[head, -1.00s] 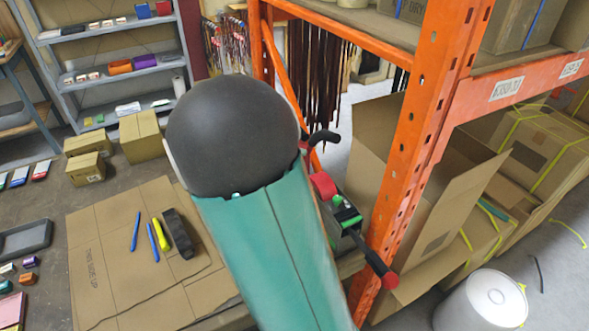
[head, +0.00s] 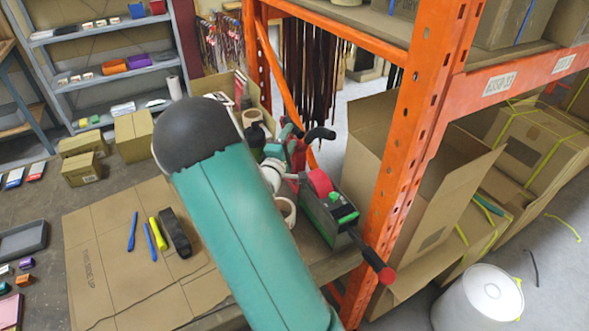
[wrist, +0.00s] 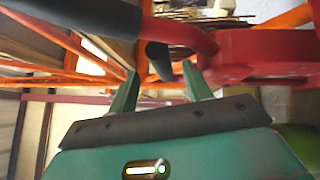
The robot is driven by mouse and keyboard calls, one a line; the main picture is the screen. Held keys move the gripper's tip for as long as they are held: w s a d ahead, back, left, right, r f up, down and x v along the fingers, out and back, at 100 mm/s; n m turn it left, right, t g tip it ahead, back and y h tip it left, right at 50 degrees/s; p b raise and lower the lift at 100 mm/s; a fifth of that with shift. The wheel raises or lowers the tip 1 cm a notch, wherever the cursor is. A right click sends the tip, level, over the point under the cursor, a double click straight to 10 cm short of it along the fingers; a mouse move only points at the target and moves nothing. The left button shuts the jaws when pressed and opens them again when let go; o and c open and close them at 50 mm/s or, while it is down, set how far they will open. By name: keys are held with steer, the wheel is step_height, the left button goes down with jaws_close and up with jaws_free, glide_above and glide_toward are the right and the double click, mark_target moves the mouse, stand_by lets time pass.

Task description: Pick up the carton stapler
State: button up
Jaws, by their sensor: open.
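The carton stapler appears to be the red tool (head: 299,158) with a black curved handle, standing at the rack end of the bench in the head view. In the wrist view its red body (wrist: 265,52) fills the upper right. My gripper (wrist: 160,84) is open, with its two teal fingers apart and pointing at the tool. A dark rounded bar shows beyond and between the fingertips; I cannot tell whether they touch it. In the head view my gripper is close beside the tool and partly hidden by my arm.
A green and black device (head: 338,212) with a red knob stands right beside the tool. An orange rack post (head: 415,140) rises close on the right. A flattened cardboard sheet (head: 100,255) holds pens and a black block. An open carton (head: 400,190) stands beyond the post.

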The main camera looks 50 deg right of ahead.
mark_target(293, 131)
steer(key=x, duration=0.5)
steer(key=shift+d+f, duration=0.1)
steer(key=shift+f, duration=0.05)
jaws_close()
stand_by(1.1)
steer(key=shift+w+r, duration=0.1)
steer(key=shift+r, duration=0.15)
